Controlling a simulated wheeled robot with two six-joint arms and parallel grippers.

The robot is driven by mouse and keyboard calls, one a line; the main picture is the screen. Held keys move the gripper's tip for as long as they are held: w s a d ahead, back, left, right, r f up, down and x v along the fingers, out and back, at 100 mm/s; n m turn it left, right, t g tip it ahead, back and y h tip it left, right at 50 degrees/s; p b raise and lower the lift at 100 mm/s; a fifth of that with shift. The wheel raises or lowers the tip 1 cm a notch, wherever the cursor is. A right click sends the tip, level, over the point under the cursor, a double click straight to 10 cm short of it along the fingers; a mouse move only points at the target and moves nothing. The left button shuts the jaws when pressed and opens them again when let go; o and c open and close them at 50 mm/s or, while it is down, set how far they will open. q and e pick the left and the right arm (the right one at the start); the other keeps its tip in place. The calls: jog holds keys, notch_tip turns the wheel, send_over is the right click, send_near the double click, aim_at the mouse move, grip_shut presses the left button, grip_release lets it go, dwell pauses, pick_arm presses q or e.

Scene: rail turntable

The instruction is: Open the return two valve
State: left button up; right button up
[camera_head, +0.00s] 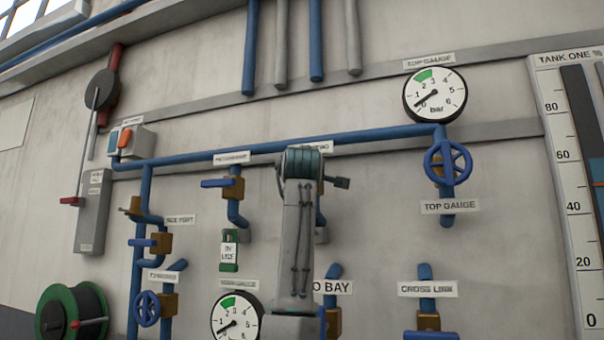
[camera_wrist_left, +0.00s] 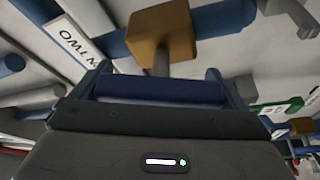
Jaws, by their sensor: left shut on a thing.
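The return two valve is mostly hidden behind my left arm in the head view, below a partly covered label (camera_head: 319,146) whose end shows. In the left wrist view its brown body (camera_wrist_left: 161,35) sits on a blue pipe (camera_wrist_left: 222,17), beside a white label (camera_wrist_left: 72,42) ending in "N TWO". A grey stem joins the body to a blue handle (camera_wrist_left: 160,91). My left gripper (camera_wrist_left: 158,74) is shut on this handle, one finger on each side. The handle looks roughly in line with the pipe in this view. My right gripper is not in view.
A similar blue-handled valve (camera_head: 233,188) stands just left of my arm, with a green tagged lock (camera_head: 229,252) below. The top gauge handwheel (camera_head: 448,162) is to the right. A pressure gauge (camera_head: 237,318) and more valves line the wall below.

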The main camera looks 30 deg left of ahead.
pick_arm(q)
jog(key=shift+f+n+g+p, duration=0.15)
jog(key=shift+n+g+p, duration=0.25)
jog(key=shift+n, duration=0.8)
jog(key=o, duration=0.6)
jog(key=shift+s, duration=0.1)
jog(key=b+v, duration=0.5)
jog(key=v, duration=0.5)
jog(key=shift+s+d, duration=0.2)
jog(key=shift+s, duration=0.05)
